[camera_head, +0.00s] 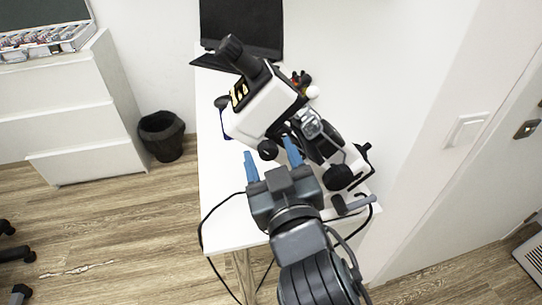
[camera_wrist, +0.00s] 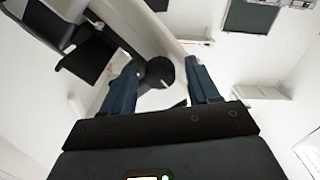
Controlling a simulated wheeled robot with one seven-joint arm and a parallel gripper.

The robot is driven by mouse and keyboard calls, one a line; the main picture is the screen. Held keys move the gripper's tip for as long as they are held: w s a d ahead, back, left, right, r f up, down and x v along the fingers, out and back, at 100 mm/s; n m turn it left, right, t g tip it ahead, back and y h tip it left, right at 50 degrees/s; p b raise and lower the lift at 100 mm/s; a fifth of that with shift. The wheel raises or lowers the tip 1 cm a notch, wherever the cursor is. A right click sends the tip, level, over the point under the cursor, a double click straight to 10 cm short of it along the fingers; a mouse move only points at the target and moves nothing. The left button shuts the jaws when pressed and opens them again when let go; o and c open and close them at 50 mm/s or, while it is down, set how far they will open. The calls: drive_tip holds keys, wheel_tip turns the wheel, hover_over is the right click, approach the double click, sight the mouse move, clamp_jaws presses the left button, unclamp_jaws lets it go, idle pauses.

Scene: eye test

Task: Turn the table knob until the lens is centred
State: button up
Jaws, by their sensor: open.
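A white and black microscope (camera_head: 262,108) stands tilted in the picture on a white table (camera_head: 222,218). A small round black knob (camera_head: 268,150) on it shows between the two blue fingers of my gripper (camera_head: 270,148). In the wrist view the black knob (camera_wrist: 159,72) also appears between the spread fingertips of my gripper (camera_wrist: 162,64), with gaps at both sides. My gripper is open and holds nothing. A larger black knob (camera_head: 338,178) sits lower on the microscope. I cannot tell which is the table knob, nor how the lens is centred.
A dark laptop (camera_head: 242,28) stands at the back of the table. A white drawer cabinet (camera_head: 65,115) and a black bin (camera_head: 162,135) are on the left. A wall and door close the right side. Cables hang near the table's front edge. The left floor is mostly clear.

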drive_tip(key=b+v, duration=0.1)
drive_tip(key=v, duration=0.6)
drive_tip(key=shift+s, duration=0.4)
drive_tip(key=shift+d, duration=0.1)
drive_tip(key=s+d+f+m+g+h, duration=0.2)
drive_tip(key=s+d+f, duration=0.8)
drive_tip(key=s+d, duration=0.25)
drive_tip(key=s+d+m+h, duration=0.1)
drive_tip(key=s+d, duration=0.3)
drive_tip(key=s, duration=0.4)
drive_tip(key=s+d+r+m+h, duration=0.1)
drive_tip(key=s+d, duration=0.3)
drive_tip(key=s, duration=0.4)
drive_tip(key=shift+s+r+m+g+h, duration=0.35)
drive_tip(key=shift+m+h, duration=0.15)
drive_tip(key=shift+m, duration=0.4)
drive_tip(key=shift+d, duration=0.1)
